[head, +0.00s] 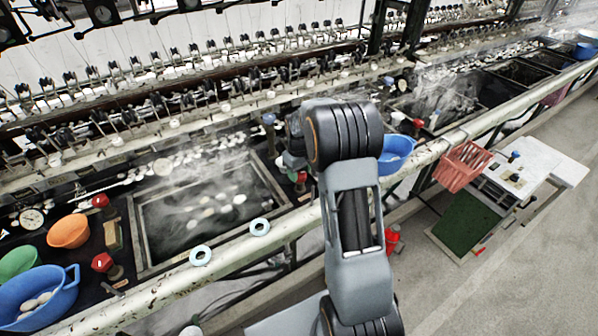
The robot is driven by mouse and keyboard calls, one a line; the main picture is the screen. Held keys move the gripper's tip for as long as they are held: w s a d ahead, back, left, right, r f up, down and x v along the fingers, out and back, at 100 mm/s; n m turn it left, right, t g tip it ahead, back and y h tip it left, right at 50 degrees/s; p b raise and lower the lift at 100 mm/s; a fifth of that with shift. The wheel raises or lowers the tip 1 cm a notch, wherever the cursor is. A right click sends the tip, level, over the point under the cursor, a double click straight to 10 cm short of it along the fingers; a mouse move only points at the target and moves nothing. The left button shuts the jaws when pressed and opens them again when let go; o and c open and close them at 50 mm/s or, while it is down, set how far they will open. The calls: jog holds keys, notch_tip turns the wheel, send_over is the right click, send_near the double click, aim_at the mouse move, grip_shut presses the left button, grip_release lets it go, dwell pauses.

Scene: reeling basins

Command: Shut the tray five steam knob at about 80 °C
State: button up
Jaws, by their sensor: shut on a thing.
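My arm reaches over the front rail, and its wrist hides much of the basin behind it. My gripper (293,160) shows only as a small dark part at the left of the wrist; its fingertips are mostly hidden. It is shut on a red knob (300,177) right beneath it, at the right end of a steaming tray (140,226) with pale cocoons in dark water. A blue-topped knob (269,118) stands behind it. I cannot tell the tray numbers.
Other red knobs (103,262) stand left of the tray. Blue (38,300), green and orange bowls crowd the left. A pale rail (225,256) with two light-blue rings runs in front. A red basket (463,166) hangs at right; the floor there is partly clear.

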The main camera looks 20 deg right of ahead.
aim_at(300, 172)
jog(key=m+b, duration=0.1)
jog(key=m, duration=0.3)
jog(key=shift+d+m, duration=0.1)
jog(key=shift+m, duration=2.1)
jog(key=o, duration=0.9)
jog(key=shift+d, duration=0.1)
jog(key=shift+r, duration=0.15)
notch_tip(300, 172, up, 14)
jog(key=shift+f+b, duration=0.2)
jog(key=shift+b, duration=0.2)
